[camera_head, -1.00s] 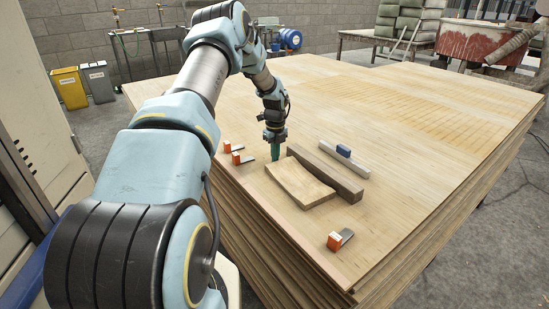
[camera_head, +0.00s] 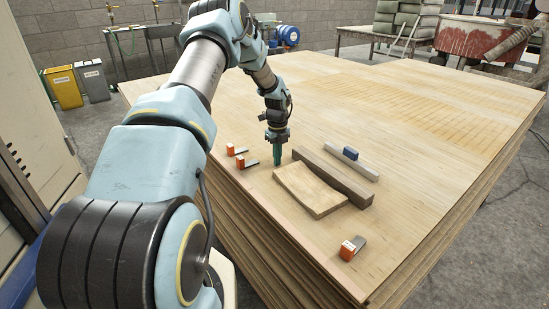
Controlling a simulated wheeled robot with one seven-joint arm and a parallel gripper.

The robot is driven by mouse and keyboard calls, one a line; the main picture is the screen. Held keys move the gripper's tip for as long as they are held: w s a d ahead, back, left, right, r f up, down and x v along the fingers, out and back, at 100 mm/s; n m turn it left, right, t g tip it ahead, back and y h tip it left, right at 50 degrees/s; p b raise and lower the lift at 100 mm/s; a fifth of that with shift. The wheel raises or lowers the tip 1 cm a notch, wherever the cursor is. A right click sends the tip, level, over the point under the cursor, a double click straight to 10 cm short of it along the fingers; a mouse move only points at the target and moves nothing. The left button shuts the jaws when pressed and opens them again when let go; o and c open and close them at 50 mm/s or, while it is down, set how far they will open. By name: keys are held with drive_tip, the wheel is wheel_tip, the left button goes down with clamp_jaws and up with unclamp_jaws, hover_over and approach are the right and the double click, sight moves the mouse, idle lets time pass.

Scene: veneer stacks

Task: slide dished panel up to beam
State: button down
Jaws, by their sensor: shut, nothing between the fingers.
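The dished panel (camera_head: 311,190) is a light wooden piece with a curved surface. It lies on the top sheet of the veneer stack (camera_head: 240,112). The beam (camera_head: 335,178) is a darker, long brown bar just behind and to the right of the panel, roughly along its far edge. The panel is close to the beam, but I cannot tell whether they touch. My gripper (camera_head: 278,160) points down with its teal fingers shut and empty. Its tips are low, at the panel's far left corner; contact with the panel or sheet is unclear.
Two orange-ended blocks (camera_head: 232,150) (camera_head: 241,161) lie left of my gripper. Another orange-ended block (camera_head: 348,250) lies near the front right of the panel. A grey bar with a blue block (camera_head: 350,154) lies behind the beam. The far sheet surface is clear.

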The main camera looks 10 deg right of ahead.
drive_tip(key=s+a+r+n, duration=0.2)
drive_tip(key=r, duration=0.6)
drive_tip(key=s+a+r+n, duration=0.2)
drive_tip(key=r+n, duration=0.1)
drive_tip(key=r, duration=0.4)
drive_tip(key=s+a+r+n+p, duration=0.2)
drive_tip(key=s+a+n, duration=0.3)
drive_tip(key=s+n, duration=0.3)
drive_tip(key=s+a+r+n+t+p, duration=0.1)
drive_tip(key=s+a+r+n, duration=0.4)
drive_tip(key=s+n, duration=0.3)
drive_tip(key=s+a+r+n+p, duration=0.2)
drive_tip(key=s+a+r+n, duration=0.2)
drive_tip(key=s+n, duration=0.4)
drive_tip(key=shift+s+a+r+t+p, duration=0.2)
drive_tip(key=shift+s+a+t+p, duration=0.15)
drive_tip(key=shift+s+a, duration=0.35)
